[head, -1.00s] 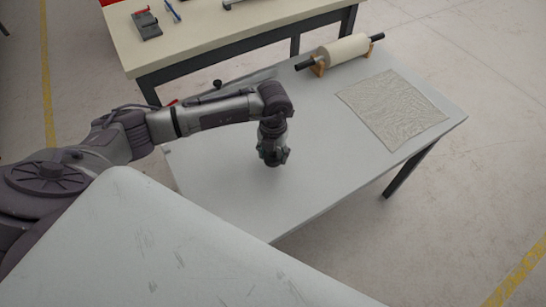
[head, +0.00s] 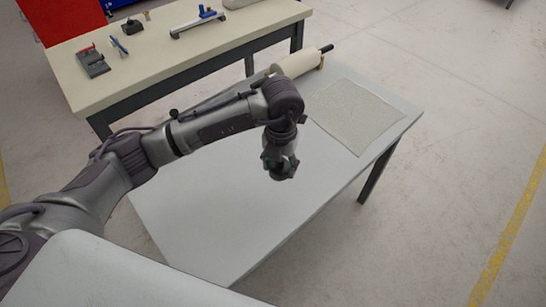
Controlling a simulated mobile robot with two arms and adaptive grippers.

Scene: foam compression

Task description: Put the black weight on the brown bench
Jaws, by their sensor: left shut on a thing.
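The bench with a beige-brown top (head: 85,70) and dark frame stands at the upper left, beyond the grey-white table and apart from the gripper. My right gripper is not in view.
The grey-white table (head: 195,225) carries a cream roll (head: 296,62) on a stand and a thin pale sheet (head: 355,115). On the bench are a grey-red device (head: 93,63), a small black object (head: 132,26) and a rail-like tool (head: 198,24). A red cabinet (head: 62,18) stands behind.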

